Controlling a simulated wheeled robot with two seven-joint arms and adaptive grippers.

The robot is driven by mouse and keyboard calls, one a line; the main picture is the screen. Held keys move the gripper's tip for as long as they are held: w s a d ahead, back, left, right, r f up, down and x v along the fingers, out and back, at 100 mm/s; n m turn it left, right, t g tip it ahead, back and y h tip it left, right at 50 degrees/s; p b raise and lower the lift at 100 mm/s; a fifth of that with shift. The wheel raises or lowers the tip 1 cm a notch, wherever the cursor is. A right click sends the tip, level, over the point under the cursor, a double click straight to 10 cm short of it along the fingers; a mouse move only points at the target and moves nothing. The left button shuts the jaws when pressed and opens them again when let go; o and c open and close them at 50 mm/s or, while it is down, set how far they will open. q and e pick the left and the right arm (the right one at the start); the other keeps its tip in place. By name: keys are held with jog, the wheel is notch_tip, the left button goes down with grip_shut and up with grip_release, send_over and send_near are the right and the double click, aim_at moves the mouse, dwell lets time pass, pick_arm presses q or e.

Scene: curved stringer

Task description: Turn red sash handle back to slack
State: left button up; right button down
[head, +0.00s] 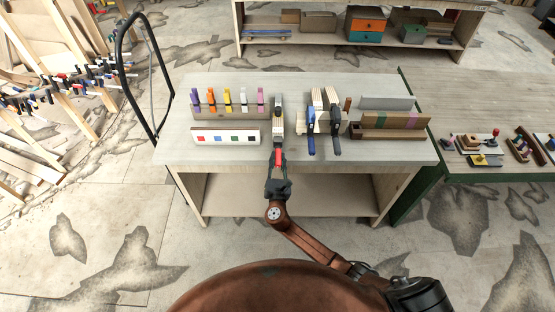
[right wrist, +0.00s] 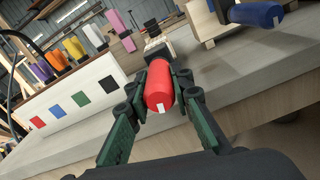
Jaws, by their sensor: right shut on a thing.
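The red sash handle (head: 277,157) points toward me at the front edge of the workbench, at the near end of a clamp (head: 278,112) that lies on the bench. In the right wrist view the red handle (right wrist: 159,86) sits between the two green fingers, with a white mark on its end. My right gripper (head: 277,172) is shut on the red handle; its fingers (right wrist: 160,95) press it from both sides. Much of the clamp is hidden behind the handle in the right wrist view. My left gripper is not in view.
A blue-handled clamp (head: 311,142) and a black-handled clamp (head: 336,145) lie to the right. A white board with coloured squares (head: 225,137) and a rack of coloured clamps (head: 228,112) stand to the left. A brown box (head: 388,131) stands at right.

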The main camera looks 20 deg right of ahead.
jog(key=shift+f, duration=0.1)
jog(key=c, duration=1.7)
grip_release()
jog(key=shift+s, duration=0.15)
jog(key=v, duration=1.1)
jog(key=shift+s+a, duration=0.2)
jog(key=shift+s, duration=0.15)
jog(key=v, duration=0.2)
jog(key=shift+s, duration=0.25)
